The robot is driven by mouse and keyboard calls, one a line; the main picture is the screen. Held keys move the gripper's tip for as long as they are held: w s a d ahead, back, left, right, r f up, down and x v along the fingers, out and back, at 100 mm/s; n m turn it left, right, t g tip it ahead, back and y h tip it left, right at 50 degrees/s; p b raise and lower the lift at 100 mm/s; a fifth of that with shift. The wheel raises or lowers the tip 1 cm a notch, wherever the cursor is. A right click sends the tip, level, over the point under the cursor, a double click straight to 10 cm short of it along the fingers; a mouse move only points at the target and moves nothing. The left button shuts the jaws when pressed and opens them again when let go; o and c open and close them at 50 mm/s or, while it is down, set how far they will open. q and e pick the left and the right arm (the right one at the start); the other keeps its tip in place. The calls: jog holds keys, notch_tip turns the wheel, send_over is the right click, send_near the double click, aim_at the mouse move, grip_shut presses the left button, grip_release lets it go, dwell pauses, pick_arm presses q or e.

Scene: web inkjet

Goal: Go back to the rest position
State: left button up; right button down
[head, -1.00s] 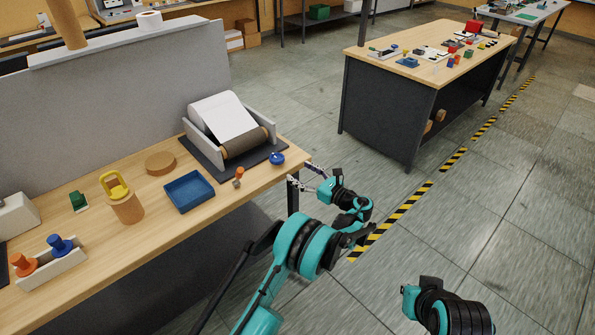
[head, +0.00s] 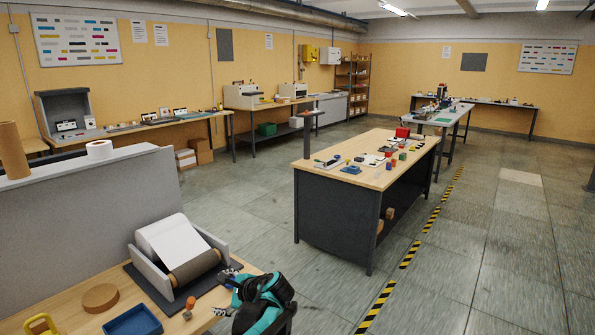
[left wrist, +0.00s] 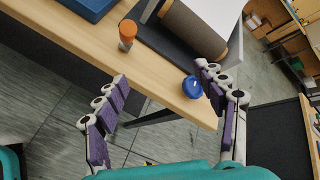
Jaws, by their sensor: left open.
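My left gripper (head: 227,295) is teal with pale, purple-padded fingers, low in the head view at the right end of the near wooden table. In the left wrist view its fingers (left wrist: 160,74) are spread wide with nothing between the pads. A round blue knob (left wrist: 192,87) sits near the table corner, close to the right finger; whether they touch I cannot tell. An orange-capped small bottle (left wrist: 127,36) stands farther back on the table. My right gripper is in neither view.
The near table (head: 70,304) holds a paper roll in a grey cradle (head: 180,255), a blue tray (head: 133,322) and a round cork-coloured disc (head: 100,297). A second workbench (head: 375,176) stands across the aisle. The floor right of the striped tape (head: 410,253) is clear.

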pick_arm(q)
jog(key=s+d+f+n+h, duration=0.1)
jog(key=s+n+h, duration=0.3)
jog(key=s+n, duration=0.4)
jog(key=s+d+f+n+h, duration=0.1)
jog(key=s+n+h, duration=0.4)
jog(key=s, duration=1.8)
jog(key=d+n, duration=0.1)
jog(key=n, duration=0.2)
jog(key=shift+s+d+f, duration=0.2)
jog(key=shift+d+f, duration=0.1)
